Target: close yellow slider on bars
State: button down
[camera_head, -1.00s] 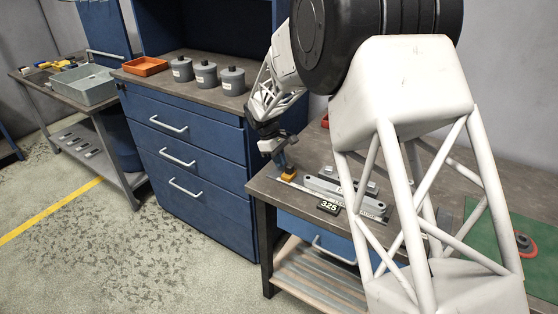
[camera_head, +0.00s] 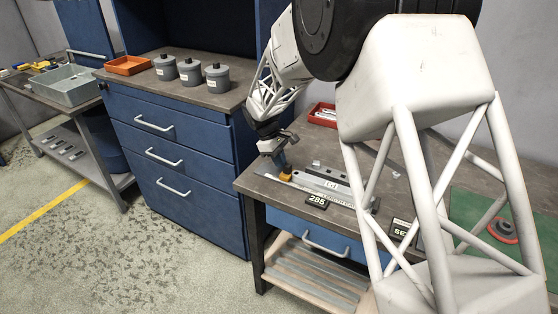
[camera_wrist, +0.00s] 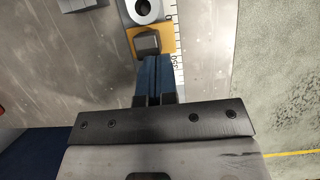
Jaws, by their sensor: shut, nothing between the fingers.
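The yellow slider (camera_head: 286,177) is at the left end of a scale on the right-hand bench. In the wrist view the yellow slider (camera_wrist: 167,34) carries a grey knob and lies beside a ruled scale (camera_wrist: 178,62). A grey bar (camera_wrist: 128,10) with a round end is just beyond it. My gripper (camera_head: 283,168) is shut and empty, with its tips at the slider. In the wrist view my gripper's blue fingers (camera_wrist: 153,60) are together right against or just short of the knob; contact is unclear. The grey bars (camera_head: 325,184) lie along the scale.
A black display (camera_head: 317,201) reads 285 at the bench's front edge. Another display (camera_head: 401,229) is partly hidden by my arm. A red tray (camera_head: 322,113) is behind. Grey canisters (camera_head: 190,72) and an orange tray (camera_head: 130,65) stand on the blue cabinet.

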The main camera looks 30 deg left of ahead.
aim_at(289, 166)
jog(key=shift+a+f, duration=0.15)
jog(key=shift+a, duration=0.55)
jog(key=a, duration=0.1)
jog(key=a+r, duration=0.1)
jog(key=a, duration=0.1)
jog(key=v, duration=0.9)
jog(key=shift+d+r, duration=0.1)
jog(key=shift+r, duration=0.05)
